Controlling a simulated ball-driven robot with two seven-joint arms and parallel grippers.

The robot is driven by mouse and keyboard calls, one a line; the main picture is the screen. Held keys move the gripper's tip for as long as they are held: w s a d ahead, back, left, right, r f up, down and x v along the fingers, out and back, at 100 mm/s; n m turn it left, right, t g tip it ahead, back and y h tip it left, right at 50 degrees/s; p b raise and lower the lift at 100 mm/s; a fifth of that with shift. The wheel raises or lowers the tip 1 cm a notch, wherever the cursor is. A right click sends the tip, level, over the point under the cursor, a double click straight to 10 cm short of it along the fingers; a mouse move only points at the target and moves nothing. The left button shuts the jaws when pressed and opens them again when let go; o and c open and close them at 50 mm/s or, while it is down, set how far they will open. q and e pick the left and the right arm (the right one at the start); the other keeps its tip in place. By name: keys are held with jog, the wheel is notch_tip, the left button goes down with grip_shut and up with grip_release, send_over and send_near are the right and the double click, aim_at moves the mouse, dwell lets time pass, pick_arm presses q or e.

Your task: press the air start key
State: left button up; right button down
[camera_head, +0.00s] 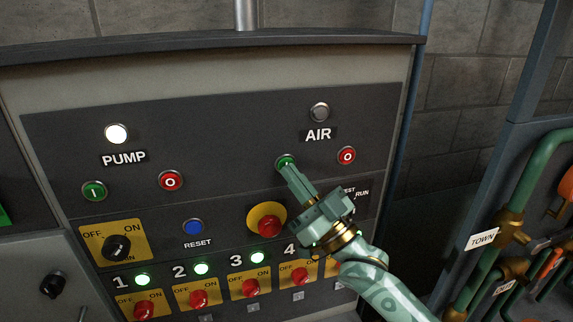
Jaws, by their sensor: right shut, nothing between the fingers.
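The green air start key (284,160) is on the dark panel, below and left of the AIR label (318,135). My right gripper (287,168) is shut and empty, with its fingertips at the lower edge of the green key. They overlap it in the picture; I cannot tell whether they touch or press it. The air lamp (320,111) above the label is grey and unlit. The red air stop key (347,156) is to the right of the green one. My left gripper is out of view.
The pump side has a lit white lamp (116,133), a green key (95,191) and a red key (171,181). A red emergency button (268,224) sits close left of my right gripper. Pipes (531,190) stand at the right.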

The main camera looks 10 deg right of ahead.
jog(key=shift+w, duration=0.35)
dwell(0.7)
jog(key=shift+s, duration=0.1)
jog(key=shift+s+p, duration=0.45)
jog(key=shift+s, duration=0.25)
jog(key=shift+s, duration=0.1)
jog(key=shift+s+d+p, duration=0.1)
jog(key=shift+s+p, duration=1)
jog(key=shift+s, duration=1.3)
